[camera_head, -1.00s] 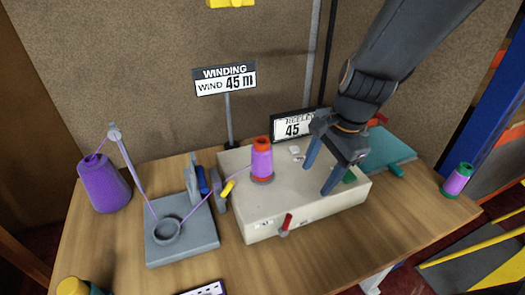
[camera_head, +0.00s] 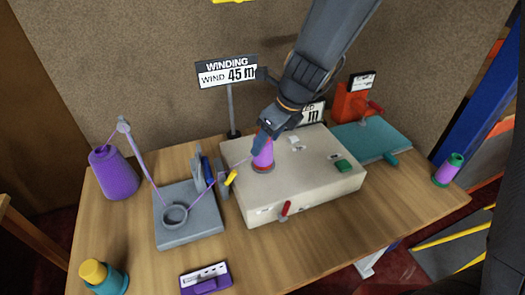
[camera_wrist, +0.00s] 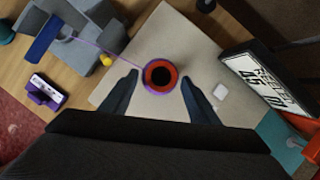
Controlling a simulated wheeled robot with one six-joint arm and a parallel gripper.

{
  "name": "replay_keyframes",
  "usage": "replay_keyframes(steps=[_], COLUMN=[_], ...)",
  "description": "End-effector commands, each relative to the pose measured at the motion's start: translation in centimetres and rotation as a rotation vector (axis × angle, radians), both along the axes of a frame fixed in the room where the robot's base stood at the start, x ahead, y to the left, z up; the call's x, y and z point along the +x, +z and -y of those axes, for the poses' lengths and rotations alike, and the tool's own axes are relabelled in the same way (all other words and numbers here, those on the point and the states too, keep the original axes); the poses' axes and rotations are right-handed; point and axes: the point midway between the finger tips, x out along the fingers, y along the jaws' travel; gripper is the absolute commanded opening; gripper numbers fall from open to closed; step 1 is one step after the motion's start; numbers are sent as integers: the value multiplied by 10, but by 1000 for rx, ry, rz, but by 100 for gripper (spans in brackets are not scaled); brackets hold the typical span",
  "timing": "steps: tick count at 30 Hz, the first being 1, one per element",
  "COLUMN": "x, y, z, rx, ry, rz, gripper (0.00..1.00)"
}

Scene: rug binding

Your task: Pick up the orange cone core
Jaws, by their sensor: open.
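The orange cone core, wound with purple yarn (camera_head: 263,155), stands upright on the beige winder box (camera_head: 310,185). In the wrist view the orange core (camera_wrist: 160,76) shows from above as an orange ring with a dark hole and a purple rim. My gripper (camera_head: 262,140) is at the core's top in the head view and hides part of it. In the wrist view my gripper (camera_wrist: 160,88) is open, one finger left and one right of the core, with gaps on both sides. A purple thread runs from the core to the left.
A grey tension stand (camera_head: 190,230) and a purple yarn cone (camera_head: 112,172) are at left. Behind the box stands a WINDING sign (camera_head: 227,72). A teal plate (camera_head: 372,143) and orange device (camera_head: 350,103) are right. A green-ended purple spool (camera_head: 449,169) stands at the right edge.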

Motion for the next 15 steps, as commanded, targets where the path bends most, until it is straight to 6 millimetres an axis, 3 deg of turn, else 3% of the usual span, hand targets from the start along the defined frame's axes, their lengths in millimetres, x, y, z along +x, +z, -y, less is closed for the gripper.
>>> replay_keyframes(steps=[6,15], x=[5,7], y=[-28,-31], z=[-10,-12], rx=[0,-1], ry=[0,1], rz=[-1,1], gripper=[55,55])
